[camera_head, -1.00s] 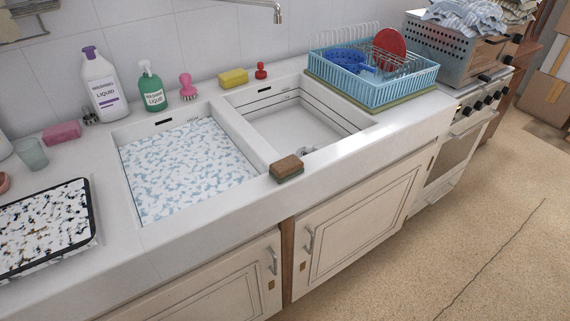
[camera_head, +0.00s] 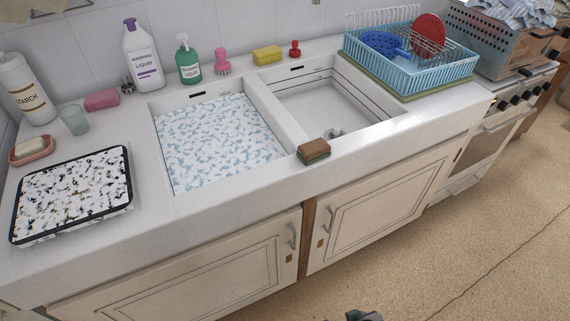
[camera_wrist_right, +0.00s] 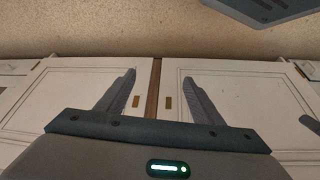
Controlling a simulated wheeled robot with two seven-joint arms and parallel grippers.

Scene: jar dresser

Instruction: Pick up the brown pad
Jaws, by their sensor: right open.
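The brown pad (camera_head: 314,148) is a small block with a brown top and a dark green underside. It lies on the front rim of the double sink, by the divider between the two basins. My right gripper (camera_wrist_right: 160,88) is open and empty in the right wrist view, in front of the cabinet doors. The pad is not in that wrist view. A small dark part at the bottom edge of the head view seems to be mine.
The left basin (camera_head: 272,119) holds foamy water; the right basin (camera_head: 330,108) looks empty. A speckled tray (camera_head: 128,208) lies at left. A blue dish rack (camera_head: 430,76) stands at right. Bottles and a yellow sponge (camera_head: 267,55) line the back. Cabinet doors (camera_head: 385,205) are below.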

